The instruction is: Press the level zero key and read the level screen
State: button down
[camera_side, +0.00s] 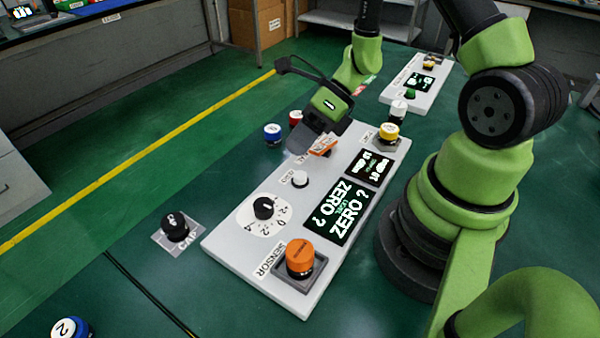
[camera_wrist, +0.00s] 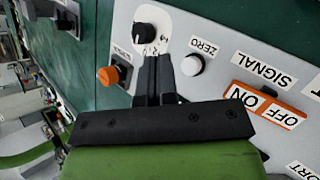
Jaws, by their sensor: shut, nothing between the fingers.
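The level zero key (camera_side: 299,179) is a round white key on the pale control panel (camera_side: 238,236). In the wrist view the white key (camera_wrist: 192,65) stands beside the label ZERO. The level screen (camera_side: 340,211) is black and shows "LEVEL" small and "ZERO ?" large, repeated upside down. My gripper (camera_wrist: 157,60) is shut and empty. In the wrist view its fingertips appear between the white key and the dial, apart from the key in the picture. Their height above the panel is unclear. In the side view my gripper is beyond the key, with the fingertips hard to make out.
A black dial (camera_side: 264,208), an orange SENSOR plug (camera_side: 300,257) and an orange ON/OFF switch (camera_wrist: 268,104) surround the key. A smaller screen (camera_side: 371,166) has text too small to read surely. Loose blue (camera_side: 272,134) and red (camera_side: 295,118) caps stand beyond the panel.

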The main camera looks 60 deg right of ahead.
aim_at(299, 172)
jog(key=shift+f, duration=1.55)
dwell(0.9)
jog(key=shift+f, duration=0.4)
jog(key=shift+f, duration=0.55)
dwell(0.5)
jog(key=shift+r, duration=1)
jog(key=shift+r, duration=2.5)
